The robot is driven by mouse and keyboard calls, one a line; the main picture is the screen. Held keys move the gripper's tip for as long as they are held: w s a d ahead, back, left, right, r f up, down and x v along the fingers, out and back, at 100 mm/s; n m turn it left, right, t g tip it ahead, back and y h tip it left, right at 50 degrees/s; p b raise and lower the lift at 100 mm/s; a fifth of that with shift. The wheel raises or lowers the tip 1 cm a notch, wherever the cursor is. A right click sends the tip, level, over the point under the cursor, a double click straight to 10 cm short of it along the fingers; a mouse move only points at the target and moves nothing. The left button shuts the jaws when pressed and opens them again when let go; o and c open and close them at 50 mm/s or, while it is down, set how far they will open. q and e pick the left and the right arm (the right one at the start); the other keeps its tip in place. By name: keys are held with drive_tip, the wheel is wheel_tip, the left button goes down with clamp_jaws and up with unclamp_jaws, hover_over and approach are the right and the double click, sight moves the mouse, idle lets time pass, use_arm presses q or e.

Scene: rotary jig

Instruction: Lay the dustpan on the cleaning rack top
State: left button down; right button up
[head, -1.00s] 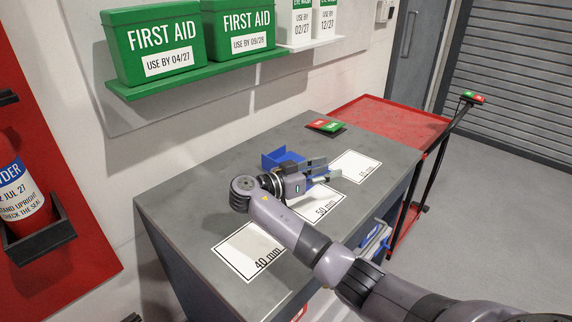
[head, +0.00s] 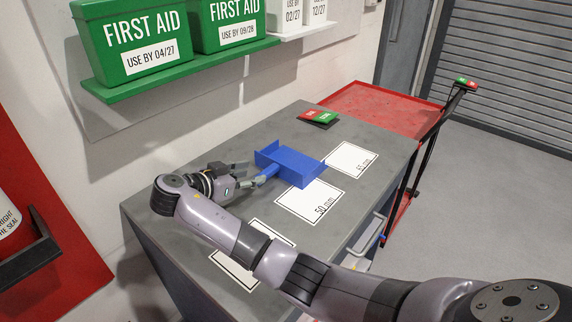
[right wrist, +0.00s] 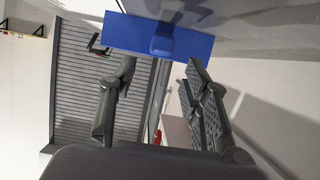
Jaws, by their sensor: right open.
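The blue dustpan (head: 292,166) lies on the grey bench top (head: 225,150), near the 50 mm label. Its handle (head: 267,174) points left, toward my right gripper (head: 247,175). My right gripper is open at the handle's end, its fingers spread to either side; I cannot tell whether they touch it. In the right wrist view the dustpan (right wrist: 125,35) shows beyond the two spread fingertips, its handle (right wrist: 163,43) seen nearly end-on. My left gripper is not in view. I cannot tell whether this grey top is the cleaning rack top.
White labels (head: 310,203) lie on the bench. A red and green block (head: 318,117) sits at its back. A red trolley (head: 385,108) stands beyond its right end. A shelf (head: 180,72) with green first aid boxes (head: 135,42) hangs above.

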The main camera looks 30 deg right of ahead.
sight(265, 172)
drive_tip(key=shift+x, duration=1.05)
drive_tip(key=shift+w+d+f, duration=0.15)
drive_tip(key=shift+d, duration=0.25)
drive_tip(key=p+x, duration=0.1)
drive_tip(key=x, duration=0.4)
drive_tip(key=shift+f, duration=0.1)
drive_tip(key=shift+a, duration=0.2)
drive_tip(key=shift+c, duration=0.8)
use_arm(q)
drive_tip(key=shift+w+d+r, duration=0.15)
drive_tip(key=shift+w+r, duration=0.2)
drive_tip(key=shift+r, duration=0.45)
use_arm(e)
clamp_jaws()
